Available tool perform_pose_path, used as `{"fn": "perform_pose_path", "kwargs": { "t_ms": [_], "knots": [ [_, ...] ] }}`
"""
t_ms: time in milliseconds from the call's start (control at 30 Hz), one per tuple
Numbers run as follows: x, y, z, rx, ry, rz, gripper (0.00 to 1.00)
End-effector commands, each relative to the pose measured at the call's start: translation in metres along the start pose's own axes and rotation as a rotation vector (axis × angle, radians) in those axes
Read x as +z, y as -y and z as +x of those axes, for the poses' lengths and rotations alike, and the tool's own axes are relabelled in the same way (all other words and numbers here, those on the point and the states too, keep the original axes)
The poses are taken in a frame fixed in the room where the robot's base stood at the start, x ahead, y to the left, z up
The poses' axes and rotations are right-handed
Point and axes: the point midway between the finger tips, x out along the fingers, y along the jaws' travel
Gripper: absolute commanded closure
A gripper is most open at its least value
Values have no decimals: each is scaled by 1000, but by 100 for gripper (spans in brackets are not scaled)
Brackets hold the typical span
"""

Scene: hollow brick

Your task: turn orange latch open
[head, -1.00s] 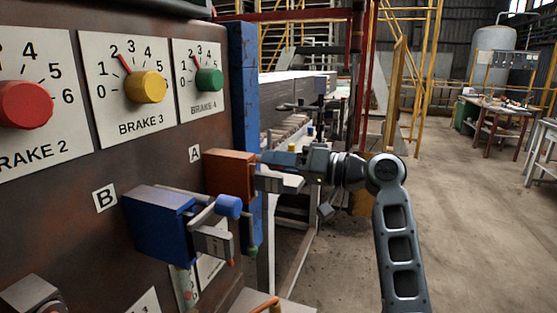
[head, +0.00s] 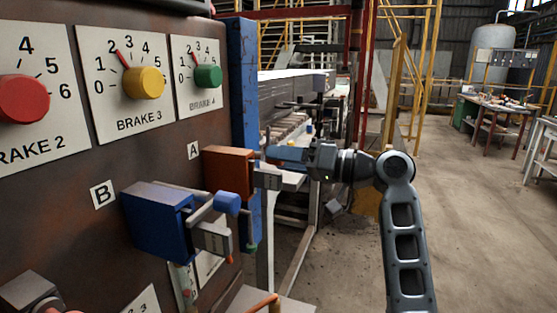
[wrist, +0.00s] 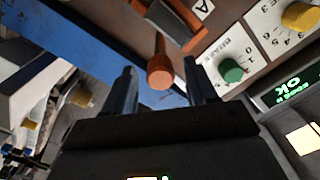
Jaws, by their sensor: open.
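The orange latch (head: 229,172) is a box on the rusty panel beside label A, with a grey block on its right side. In the wrist view its orange handle (wrist: 160,68) ends in a round knob that shows between my two fingers. My gripper (head: 272,153) is open, just right of the latch box in the head view, with its fingers toward the panel. In the wrist view the fingertips (wrist: 159,78) stand on either side of the knob, with gaps visible on both sides. In the head view the handle cannot be made out near my gripper.
A blue latch (head: 157,222) with a blue-tipped handle sits below left, beside label B. Brake dials, including a green knob (head: 208,76) and a yellow knob (head: 144,83), are above. A blue post (head: 243,90) stands at the panel's right edge. Open floor lies to the right.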

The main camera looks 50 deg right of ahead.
Motion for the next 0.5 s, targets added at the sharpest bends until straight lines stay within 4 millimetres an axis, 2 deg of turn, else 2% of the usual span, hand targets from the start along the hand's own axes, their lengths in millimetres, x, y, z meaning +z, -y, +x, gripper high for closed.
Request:
{"fn": "perform_pose_path", "kwargs": {
  "t_ms": [100,300,500],
  "knots": [
    [1,-2,-21,3,-4,-1,43],
    [1,-2,-51,3,-4,-1,43],
    [0,0,-63,0,-2,-1,43]
  ]
}}
